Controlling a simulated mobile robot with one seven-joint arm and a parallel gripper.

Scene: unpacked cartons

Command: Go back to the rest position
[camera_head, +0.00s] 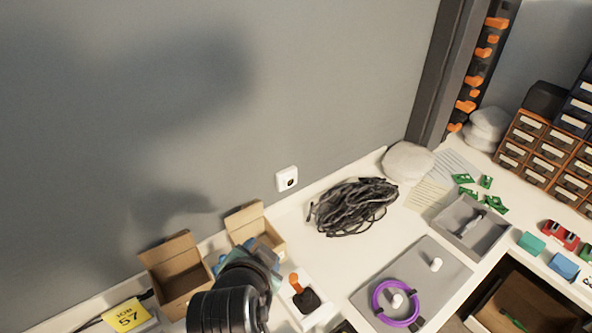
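My arm reaches up from the bottom edge, left of centre. Its dark end, my gripper (248,268), is over the front of a small open carton (247,217). The fingers are hidden or merge with bluish shapes there, so I cannot tell whether they are open or hold anything. A second open carton (176,268) stands just left of the arm. Its visible inside looks empty. The bluish shapes (262,248) lie at the small carton's mouth, and I cannot tell what they are.
A white-based orange-and-black joystick-like part (301,293) is close right of my gripper. A dark cable heap (352,207), a grey board (452,262) with a purple ring (376,303) and a grey tray (476,248) lie farther right. A grey wall (220,100) stands behind.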

